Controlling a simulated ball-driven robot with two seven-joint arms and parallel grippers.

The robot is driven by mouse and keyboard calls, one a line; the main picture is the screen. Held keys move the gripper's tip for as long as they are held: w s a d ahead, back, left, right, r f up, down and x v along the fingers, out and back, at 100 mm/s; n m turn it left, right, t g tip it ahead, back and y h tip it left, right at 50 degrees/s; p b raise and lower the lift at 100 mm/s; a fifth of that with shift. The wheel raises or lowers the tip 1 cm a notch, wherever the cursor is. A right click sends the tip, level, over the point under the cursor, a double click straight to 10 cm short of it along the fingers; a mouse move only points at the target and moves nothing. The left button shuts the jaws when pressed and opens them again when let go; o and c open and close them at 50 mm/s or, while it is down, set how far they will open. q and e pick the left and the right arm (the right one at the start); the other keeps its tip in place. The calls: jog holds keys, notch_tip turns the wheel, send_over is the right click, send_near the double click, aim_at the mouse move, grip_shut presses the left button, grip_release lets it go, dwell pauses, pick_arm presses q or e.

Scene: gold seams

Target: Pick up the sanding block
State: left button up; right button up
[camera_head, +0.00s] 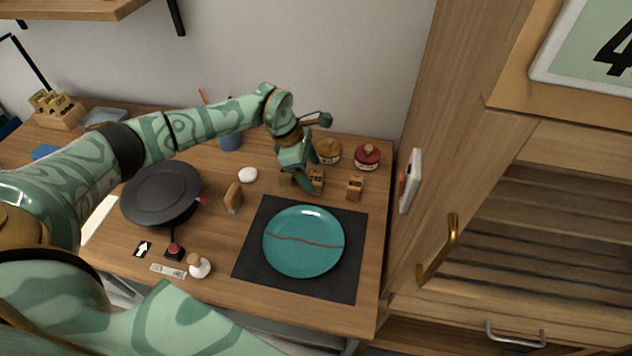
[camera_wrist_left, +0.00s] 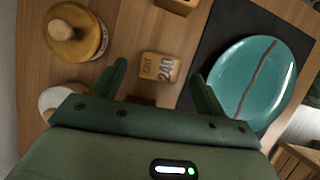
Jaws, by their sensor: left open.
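A small wooden sanding block (camera_wrist_left: 160,67) marked "GRIT 240" lies between and just beyond my left gripper's fingertips in the left wrist view. In the head view this block (camera_head: 317,179) stands behind the mat, partly hidden by the gripper. My left gripper (camera_head: 298,183) is open and empty, low beside the block; its two fingers show apart in the left wrist view (camera_wrist_left: 158,77). A second similar block (camera_head: 355,187) stands to the right; its edge shows at the top of the left wrist view. My right gripper is not in view.
A teal plate (camera_head: 303,226) with a brown seam lies on a dark mat (camera_head: 252,262) in front. A yellow jar (camera_head: 328,151) and a red jar (camera_head: 367,158) stand behind. A black round turntable (camera_head: 160,193) and a tan block (camera_head: 233,197) are left. A cabinet borders the right.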

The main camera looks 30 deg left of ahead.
aim_at(315, 176)
pick_arm(q)
jog(key=x, duration=0.3)
jog(key=shift+w+d+f, duration=0.1)
jog(key=shift+d+f, duration=0.05)
jog(key=shift+f, duration=0.05)
jog(key=c, duration=1)
jog(key=shift+r, duration=0.1)
jog(key=shift+c, duration=0.3)
